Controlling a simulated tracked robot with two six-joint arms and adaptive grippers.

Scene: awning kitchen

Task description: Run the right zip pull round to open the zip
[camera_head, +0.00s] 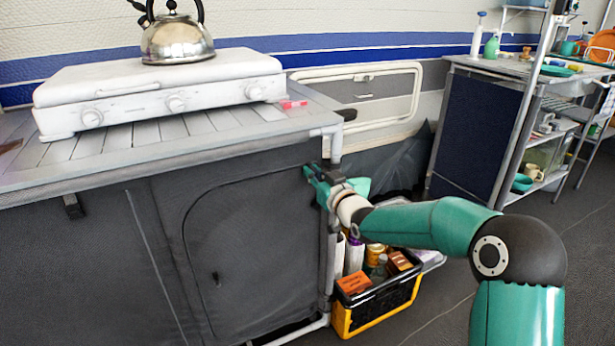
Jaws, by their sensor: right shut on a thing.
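The dark grey fabric front (125,255) of the kitchen stand has an arched zip (222,190) outlining a door panel (255,245). The arch rises from the lower left and curves over to the upper right. A small dark pull (216,280) hangs on the left part of the panel. My right gripper (309,174) is at the upper right end of the arch, beside the stand's front right corner. It is shut, and its fingers hide the right zip pull. The panel lies flat in its frame. My left gripper is out of view.
A white stove (160,92) with a steel kettle (177,40) stands on the slatted top (75,165). A black and yellow crate (375,312) of groceries sits on the floor below my right forearm. A shelf unit stands at right. The floor at lower right is clear.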

